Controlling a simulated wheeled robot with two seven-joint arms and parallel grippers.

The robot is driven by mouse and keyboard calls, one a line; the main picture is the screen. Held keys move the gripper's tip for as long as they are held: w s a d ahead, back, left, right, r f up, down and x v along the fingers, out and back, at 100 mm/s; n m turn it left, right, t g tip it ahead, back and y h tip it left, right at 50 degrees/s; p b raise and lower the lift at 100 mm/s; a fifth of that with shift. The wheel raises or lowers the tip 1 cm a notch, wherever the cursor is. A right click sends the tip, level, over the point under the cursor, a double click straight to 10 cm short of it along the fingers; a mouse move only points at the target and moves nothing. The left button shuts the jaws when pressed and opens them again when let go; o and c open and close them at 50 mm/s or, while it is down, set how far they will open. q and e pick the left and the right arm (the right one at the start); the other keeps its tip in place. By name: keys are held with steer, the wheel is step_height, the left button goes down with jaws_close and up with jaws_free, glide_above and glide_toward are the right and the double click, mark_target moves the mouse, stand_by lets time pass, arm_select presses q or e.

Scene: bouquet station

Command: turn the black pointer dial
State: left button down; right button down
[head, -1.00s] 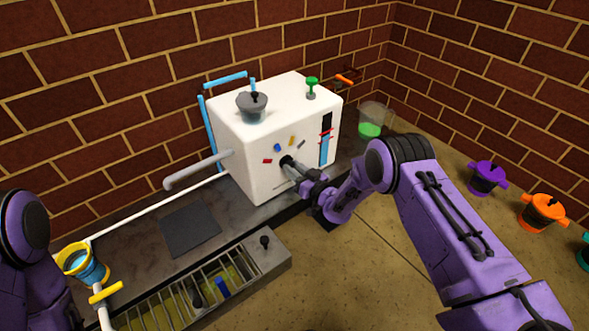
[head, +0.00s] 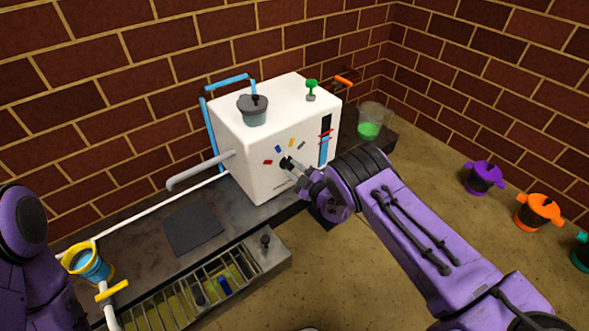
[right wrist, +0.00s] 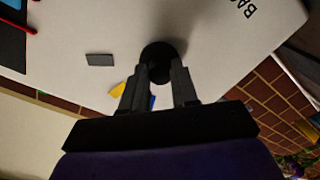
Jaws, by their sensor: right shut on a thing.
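The black pointer dial (right wrist: 160,50) is on the front face of the white machine (head: 255,172), with coloured marks around it. In the head view the dial (head: 285,162) is partly covered by the gripper. My right gripper (head: 290,166) is at the dial, shut on it. In the right wrist view its two fingers (right wrist: 160,85) reach to either side of the round black dial. The pointer's direction is hard to make out behind the fingers. My left gripper is out of view.
A grey pot (head: 253,112) and a green knob (head: 311,88) are on top of the machine. A beaker of green liquid (head: 369,126) stands to its right. A grey pipe (head: 200,172) sticks out at the left. A grated tray (head: 280,262) is in front.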

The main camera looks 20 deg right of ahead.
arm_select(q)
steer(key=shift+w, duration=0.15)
arm_select(e)
steer(key=shift+f+n, duration=0.1)
steer(key=shift+n, duration=1.8)
steer(key=c, duration=0.9)
jaws_free()
steer(key=shift+d, duration=0.1)
steer(key=shift+o, duration=0.2)
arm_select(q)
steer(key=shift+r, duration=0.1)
arm_select(e)
steer(key=shift+s, duration=0.1)
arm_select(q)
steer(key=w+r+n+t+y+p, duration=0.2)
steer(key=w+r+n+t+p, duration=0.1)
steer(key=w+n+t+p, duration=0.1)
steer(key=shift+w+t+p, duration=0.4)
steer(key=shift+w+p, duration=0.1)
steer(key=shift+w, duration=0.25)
arm_select(e)
steer(key=v, duration=1)
steer(key=shift+s, duration=0.25)
